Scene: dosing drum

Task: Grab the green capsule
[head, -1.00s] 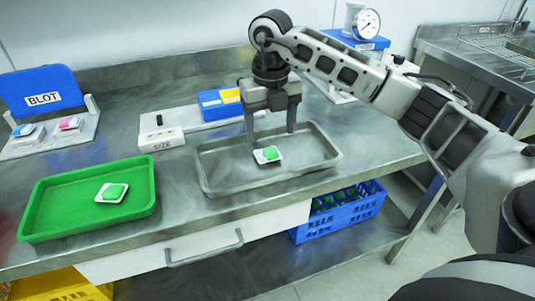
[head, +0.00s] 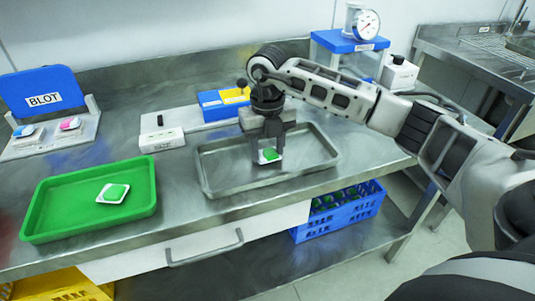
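A green capsule on a small white base (head: 269,156) is inside the grey metal tray (head: 205,178). My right gripper (head: 267,154) is down over it from above, its two fingers close in on either side of the capsule. The fingers look shut on it and hide part of its edges. I cannot tell whether it is clear of the tray floor. Another green capsule on a white base (head: 113,193) lies in the green tray (head: 50,208) at the left. My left gripper is not in view.
A white SIZE block (head: 162,138) and blue and yellow boxes (head: 222,104) stand behind the metal tray. The BLOT stand (head: 42,93) is at the back left. A scale with a dial (head: 366,26) is at the back right. A blue crate (head: 340,215) sits below the bench.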

